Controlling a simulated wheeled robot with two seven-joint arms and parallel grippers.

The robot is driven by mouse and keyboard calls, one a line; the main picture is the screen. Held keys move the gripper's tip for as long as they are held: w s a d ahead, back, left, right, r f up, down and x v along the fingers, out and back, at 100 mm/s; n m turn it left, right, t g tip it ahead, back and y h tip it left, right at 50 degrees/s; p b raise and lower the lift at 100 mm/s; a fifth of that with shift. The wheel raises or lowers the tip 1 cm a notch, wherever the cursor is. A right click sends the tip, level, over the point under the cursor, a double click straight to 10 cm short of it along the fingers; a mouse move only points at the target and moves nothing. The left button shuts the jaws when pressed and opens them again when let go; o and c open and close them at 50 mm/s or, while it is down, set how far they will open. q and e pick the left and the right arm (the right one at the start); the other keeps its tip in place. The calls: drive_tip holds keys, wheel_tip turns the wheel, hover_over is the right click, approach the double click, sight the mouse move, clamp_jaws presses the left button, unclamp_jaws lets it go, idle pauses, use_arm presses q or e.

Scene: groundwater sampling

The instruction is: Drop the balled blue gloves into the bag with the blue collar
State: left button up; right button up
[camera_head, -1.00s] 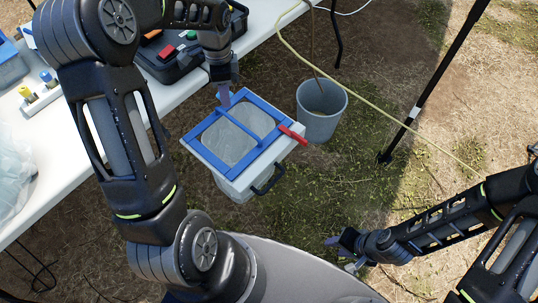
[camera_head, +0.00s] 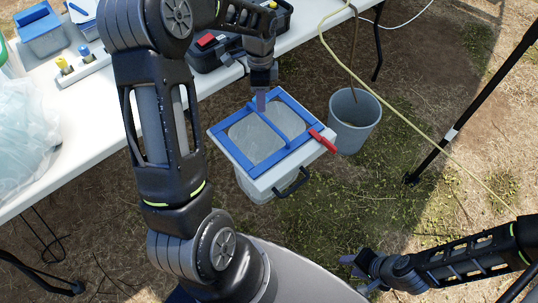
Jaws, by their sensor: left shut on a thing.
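A pale box (camera_head: 264,186) stands on the ground, topped by a blue frame (camera_head: 235,157) with a crossbar around grey panels. I cannot tell whether this is the bag with the blue collar. My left gripper (camera_head: 261,103) points down at the frame's far side, its bluish fingertips at or just above the crossbar's far end. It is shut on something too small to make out. The balled blue gloves cannot be made out in this view. My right gripper (camera_head: 357,272) is low, right of the box, with its fingers apart and nothing visible between them.
A red bar (camera_head: 323,141) sticks out at the box's right. A grey bucket (camera_head: 355,121) stands beyond it, with a yellow hose (camera_head: 400,115) crossing nearby. A white table (camera_head: 90,133) on the left holds a clear plastic bag (camera_head: 24,135) and a dark case (camera_head: 216,52).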

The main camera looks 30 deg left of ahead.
use_arm(q)
drive_tip(key=shift+f, duration=0.65)
use_arm(e)
drive_tip(key=shift+f, duration=0.55)
use_arm(q)
drive_tip(key=o, duration=1.4)
drive_tip(key=shift+r, duration=0.15)
wheel_tip(320, 180, up, 8)
drive_tip(key=shift+f, duration=0.2)
use_arm(e)
drive_tip(key=shift+r, duration=0.25)
use_arm(q)
drive_tip(key=shift+s+f, duration=0.1)
use_arm(e)
drive_tip(key=shift+s, duration=0.1)
